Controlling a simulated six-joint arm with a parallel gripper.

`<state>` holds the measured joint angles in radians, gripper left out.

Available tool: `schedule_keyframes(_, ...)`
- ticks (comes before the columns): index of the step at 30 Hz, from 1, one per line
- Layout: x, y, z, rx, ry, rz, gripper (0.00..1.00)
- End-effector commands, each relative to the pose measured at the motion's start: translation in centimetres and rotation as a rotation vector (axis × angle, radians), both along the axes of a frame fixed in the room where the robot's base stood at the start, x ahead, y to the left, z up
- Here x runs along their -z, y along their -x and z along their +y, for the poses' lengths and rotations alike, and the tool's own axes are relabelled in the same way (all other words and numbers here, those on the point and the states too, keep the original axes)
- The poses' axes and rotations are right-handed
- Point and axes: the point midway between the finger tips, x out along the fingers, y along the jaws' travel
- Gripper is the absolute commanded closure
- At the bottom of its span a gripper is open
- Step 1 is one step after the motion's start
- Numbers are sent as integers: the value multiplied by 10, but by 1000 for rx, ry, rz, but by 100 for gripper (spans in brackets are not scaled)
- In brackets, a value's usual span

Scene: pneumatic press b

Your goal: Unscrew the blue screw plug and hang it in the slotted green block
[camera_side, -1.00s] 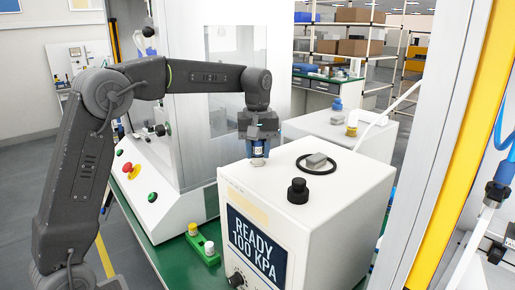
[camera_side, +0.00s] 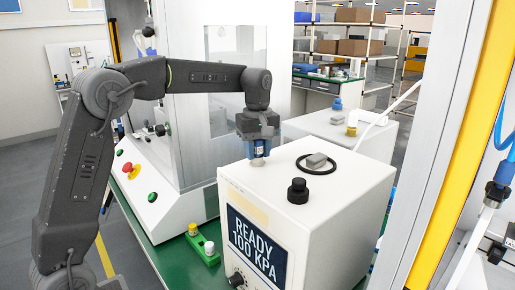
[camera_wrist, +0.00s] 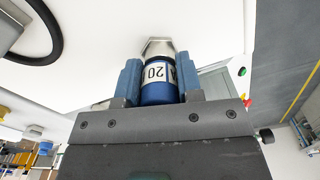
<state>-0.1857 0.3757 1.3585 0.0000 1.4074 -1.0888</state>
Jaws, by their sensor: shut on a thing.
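The blue screw plug (camera_wrist: 158,82), with a white label reading 20, is between the two blue fingers of my gripper (camera_wrist: 158,85) in the wrist view. My gripper (camera_side: 258,150) points down in the side view and is shut on the plug over the left rear of the white box's top. A metal hex fitting (camera_wrist: 158,47) is at the plug's end. Whether the thread is still engaged cannot be seen. The green block (camera_side: 206,252) lies on the green bench in front of the box, with a yellow-capped and a white-capped piece at it.
The white box (camera_side: 318,205) shows READY 100 KPA. A white machine with red and green buttons (camera_side: 152,197) stands to the left. Free room above the green block is visible.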

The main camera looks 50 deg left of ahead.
Motion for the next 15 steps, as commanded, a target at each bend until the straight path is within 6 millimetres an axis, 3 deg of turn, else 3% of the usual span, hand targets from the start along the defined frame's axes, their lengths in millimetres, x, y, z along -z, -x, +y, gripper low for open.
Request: schedule_keyframes(15,0,0,0,-150,0,-1,83)
